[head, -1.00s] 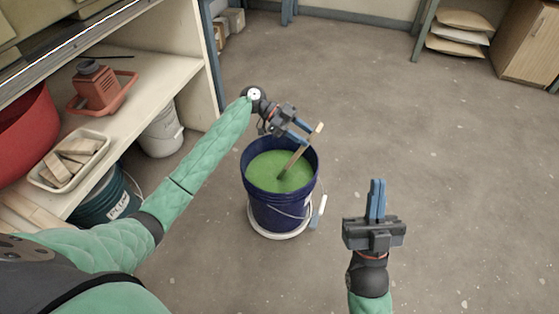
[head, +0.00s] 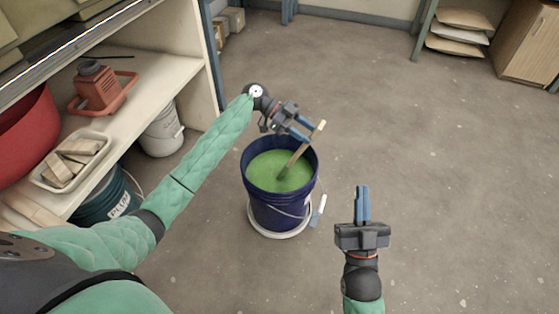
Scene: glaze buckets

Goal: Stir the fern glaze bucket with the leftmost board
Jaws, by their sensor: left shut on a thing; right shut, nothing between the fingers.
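A dark blue bucket (head: 278,205) of green glaze (head: 262,172) stands on the floor in the middle of the head view. My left gripper (head: 308,134) is above the bucket's far rim, shut on a wooden board (head: 301,150). The board is tilted, its top end up to the right and its lower end in the green glaze. The part of the board under the surface is hidden. My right gripper (head: 362,189) is shut and empty, above the floor to the right of the bucket. No label is readable on this bucket.
A white round base (head: 281,234) is under the bucket, with a small blue-and-white thing (head: 317,213) beside it. A shelf (head: 144,92) at left holds a tray of wood blocks (head: 70,162) and a red container.

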